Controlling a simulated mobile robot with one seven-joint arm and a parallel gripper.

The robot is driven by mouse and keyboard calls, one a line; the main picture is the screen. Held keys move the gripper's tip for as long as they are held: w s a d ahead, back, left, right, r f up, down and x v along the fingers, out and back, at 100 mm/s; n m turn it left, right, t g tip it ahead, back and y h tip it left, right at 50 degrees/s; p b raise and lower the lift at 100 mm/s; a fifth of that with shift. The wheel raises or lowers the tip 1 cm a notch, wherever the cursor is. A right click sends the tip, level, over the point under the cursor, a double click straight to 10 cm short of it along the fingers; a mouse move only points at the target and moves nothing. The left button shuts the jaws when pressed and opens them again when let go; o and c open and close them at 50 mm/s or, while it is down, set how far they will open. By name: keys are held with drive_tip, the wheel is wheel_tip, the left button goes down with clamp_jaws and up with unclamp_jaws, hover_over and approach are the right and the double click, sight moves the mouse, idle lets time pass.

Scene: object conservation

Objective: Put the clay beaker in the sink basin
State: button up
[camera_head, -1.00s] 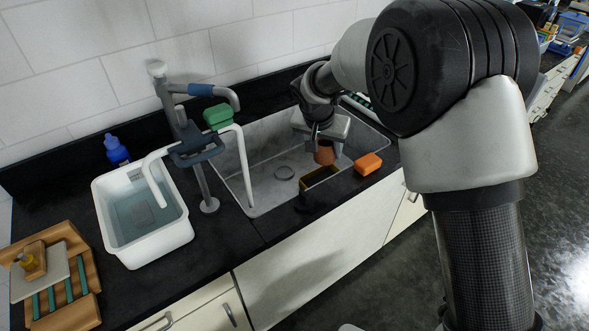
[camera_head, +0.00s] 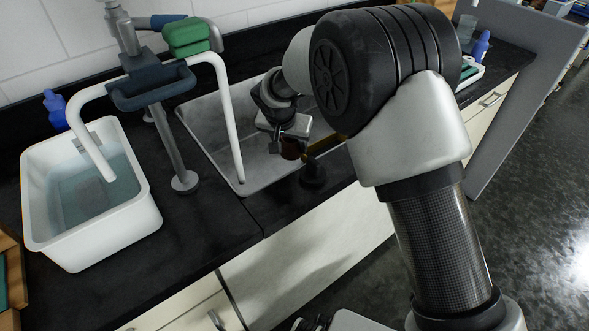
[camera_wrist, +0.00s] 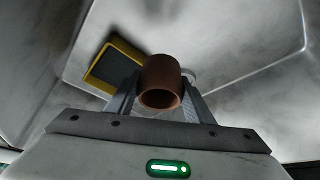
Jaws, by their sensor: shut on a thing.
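The clay beaker (camera_wrist: 160,82) is a small reddish-brown cup. In the wrist view it sits between the two fingers of my gripper (camera_wrist: 161,92), which is shut on it. In the head view the beaker (camera_head: 291,150) shows dark and small under my gripper (camera_head: 290,143), near the front right part of the sink. The sink basin (camera_head: 207,128) is a grey rectangular basin; its walls and floor (camera_wrist: 235,45) fill the wrist view behind the beaker. I cannot tell the beaker's height above the floor. My arm hides the basin's right part.
A yellow-rimmed dark box (camera_wrist: 118,66) shows beside the beaker in the wrist view. A white tub of water (camera_head: 140,215) stands left of the sink. A tap stand with a white spout (camera_head: 228,110) and a green sponge (camera_head: 188,36) rises at the basin's left side.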

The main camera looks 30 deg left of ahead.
sight(285, 152)
wheel_tip(285, 152, down, 9)
drive_tip(key=shift+f+b, duration=0.1)
drive_tip(key=shift+b, duration=0.8)
drive_tip(key=shift+f, duration=0.2)
drive_tip(key=o, duration=1.1)
drive_tip(key=shift+r, duration=0.1)
drive_tip(key=shift+s+r, duration=0.1)
drive_tip(key=shift+r, duration=0.4)
drive_tip(key=p+v, duration=0.2)
drive_tip(key=v, duration=0.9)
drive_tip(key=shift+s+d, duration=0.1)
